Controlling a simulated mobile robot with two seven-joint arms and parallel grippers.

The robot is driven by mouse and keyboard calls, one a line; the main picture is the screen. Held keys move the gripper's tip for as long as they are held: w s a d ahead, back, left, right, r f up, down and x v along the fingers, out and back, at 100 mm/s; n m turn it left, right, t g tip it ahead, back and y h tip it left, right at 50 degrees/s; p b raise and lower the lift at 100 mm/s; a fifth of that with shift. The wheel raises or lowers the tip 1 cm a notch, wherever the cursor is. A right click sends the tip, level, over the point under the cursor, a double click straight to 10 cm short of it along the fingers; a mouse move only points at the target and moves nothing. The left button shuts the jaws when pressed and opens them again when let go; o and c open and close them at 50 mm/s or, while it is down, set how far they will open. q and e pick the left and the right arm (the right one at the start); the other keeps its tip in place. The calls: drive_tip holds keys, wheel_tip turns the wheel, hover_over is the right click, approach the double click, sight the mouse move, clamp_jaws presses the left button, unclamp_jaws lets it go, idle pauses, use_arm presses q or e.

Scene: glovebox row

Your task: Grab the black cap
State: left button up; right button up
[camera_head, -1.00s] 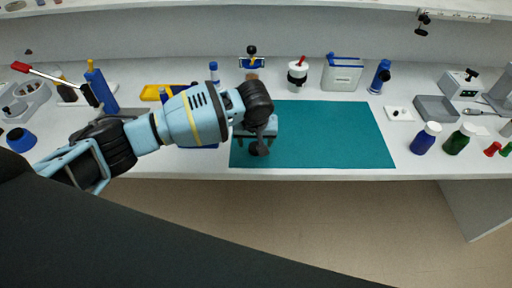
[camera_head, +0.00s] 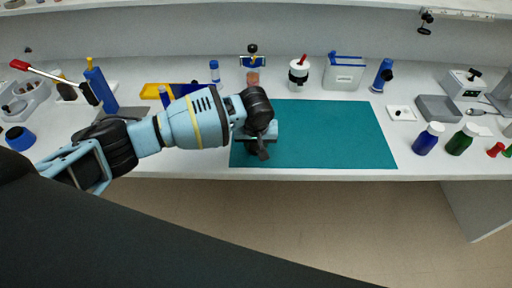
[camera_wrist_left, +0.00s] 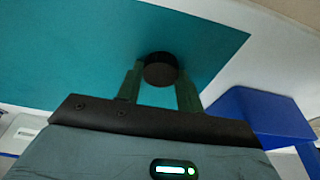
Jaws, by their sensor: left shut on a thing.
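The black cap (camera_wrist_left: 160,69) is a short dark round piece, seen in the left wrist view between the two fingertips over the teal mat (camera_head: 330,135). My left gripper (camera_wrist_left: 159,80) is shut on it, with one finger on each side. In the head view my left gripper (camera_head: 256,148) is over the left part of the mat, near its front edge. There the cap is mostly hidden by the dark wrist and fingers. I cannot tell whether the cap touches the mat. My right gripper is in neither view.
Behind the mat stand a white jar with a red knob (camera_head: 299,70) and a grey-white box with a blue lid (camera_head: 344,72). Blue (camera_head: 428,138) and green (camera_head: 462,139) bottles stand to the right. The mat's middle and right are clear.

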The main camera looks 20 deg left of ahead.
sight(256, 147)
use_arm(q)
drive_tip(key=shift+r, duration=0.55)
wheel_tip(256, 147, up, 2)
drive_tip(key=shift+r, duration=0.1)
drive_tip(key=shift+s+a+r+p, duration=0.25)
drive_tip(key=shift+s+a, duration=0.1)
drive_tip(key=shift+s, duration=0.3)
drive_tip(key=shift+s+a+r+p, duration=0.15)
drive_tip(key=shift+s+a+p, duration=0.15)
drive_tip(key=shift+s, duration=0.3)
drive_tip(key=s+a, duration=0.6)
drive_tip(key=s, duration=0.5)
drive_tip(key=shift+s+r, duration=0.35)
drive_tip(key=shift+r, duration=0.1)
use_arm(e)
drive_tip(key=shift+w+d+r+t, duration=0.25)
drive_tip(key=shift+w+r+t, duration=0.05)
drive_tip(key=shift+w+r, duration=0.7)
use_arm(q)
drive_tip(key=shift+r, duration=0.1)
